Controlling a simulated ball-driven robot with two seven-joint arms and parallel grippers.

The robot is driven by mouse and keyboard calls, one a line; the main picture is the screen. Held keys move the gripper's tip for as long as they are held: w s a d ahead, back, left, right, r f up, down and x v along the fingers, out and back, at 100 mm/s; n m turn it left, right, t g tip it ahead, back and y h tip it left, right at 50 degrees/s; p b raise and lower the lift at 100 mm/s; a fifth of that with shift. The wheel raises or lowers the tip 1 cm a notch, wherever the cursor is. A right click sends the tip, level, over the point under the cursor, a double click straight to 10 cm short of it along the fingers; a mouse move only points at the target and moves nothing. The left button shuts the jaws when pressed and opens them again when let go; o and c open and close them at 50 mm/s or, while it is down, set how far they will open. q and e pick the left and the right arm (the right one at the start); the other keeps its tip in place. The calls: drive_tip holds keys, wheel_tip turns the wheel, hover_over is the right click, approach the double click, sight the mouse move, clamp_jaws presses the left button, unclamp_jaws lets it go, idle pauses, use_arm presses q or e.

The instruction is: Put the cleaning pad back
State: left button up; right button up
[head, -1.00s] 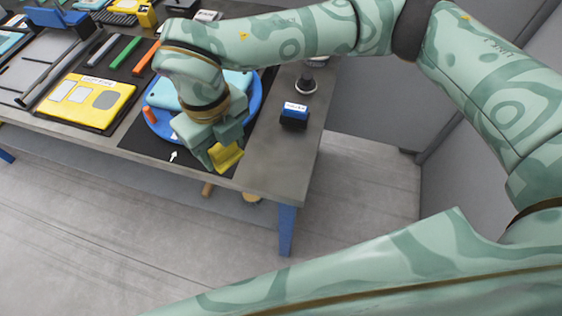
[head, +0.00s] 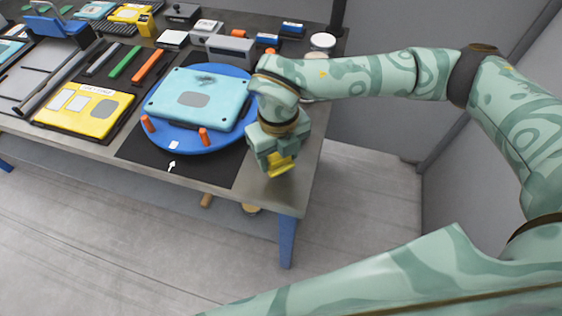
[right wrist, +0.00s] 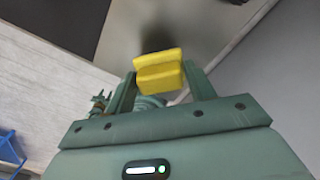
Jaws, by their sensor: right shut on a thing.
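The yellow cleaning pad (head: 281,166) is held between the fingers of my right gripper (head: 277,158), over the right front part of the table. The right wrist view shows the pad (right wrist: 158,68) clamped between both fingers of the gripper (right wrist: 160,86). I cannot tell from the views whether the pad touches the table top. The small dark holder with a blue label, seen earlier near the table's right edge, is hidden behind my right gripper and wrist. My left gripper is not in view.
A blue turntable (head: 182,143) left of the gripper carries a teal panel (head: 170,98) with a dark smudge. Orange pegs (head: 204,136) stand at its front. A white-topped round container (head: 323,42) and small boxes (head: 231,48) stand behind. The table's right edge is close.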

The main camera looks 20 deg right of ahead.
sight(281, 165)
drive_tip(key=shift+d+f+b, duration=0.15)
drive_tip(key=shift+f+b, duration=0.05)
drive_tip(key=shift+f, duration=0.75)
drive_tip(key=shift+d+f+b, duration=0.1)
drive_tip(key=shift+f+b, duration=0.1)
drive_tip(key=shift+f, duration=0.7)
drive_tip(key=shift+f, duration=0.15)
drive_tip(key=o, duration=1)
drive_tip(key=shift+c, duration=0.2)
wheel_tip(281, 165, up, 12)
drive_tip(key=shift+r+p, duration=0.2)
drive_tip(key=shift+p, duration=0.9)
